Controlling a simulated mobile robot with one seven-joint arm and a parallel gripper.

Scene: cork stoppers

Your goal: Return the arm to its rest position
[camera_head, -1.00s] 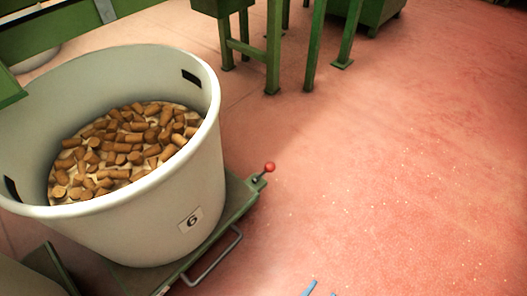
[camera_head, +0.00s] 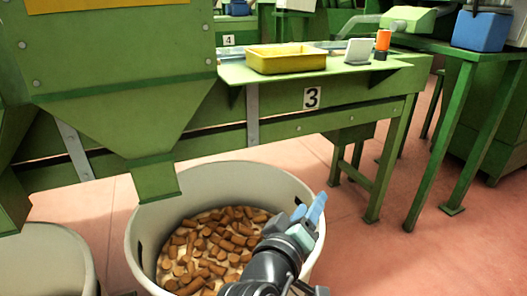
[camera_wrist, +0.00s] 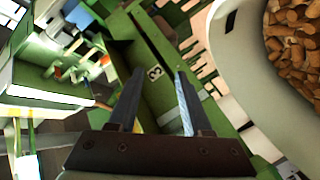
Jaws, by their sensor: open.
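My gripper (camera_head: 309,210) is above the right side of a large pale bin (camera_head: 150,195) in the head view, fingers pointing up and right. Its two blue-tipped fingers are apart with nothing between them. In the wrist view my gripper (camera_wrist: 160,92) shows both dark fingers spread, with green machinery beyond. Brown cork stoppers (camera_head: 212,240) lie inside the bin, partly hidden by my arm. The corks also show in the wrist view (camera_wrist: 292,45), at the upper right.
A green bench marked 3 (camera_head: 312,97) stands behind the bin, carrying a yellow tray (camera_head: 285,68). A green chute (camera_head: 120,110) hangs over the bin's left side. Another pale bin (camera_head: 45,262) is at lower left. Reddish floor (camera_head: 400,255) is clear at right.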

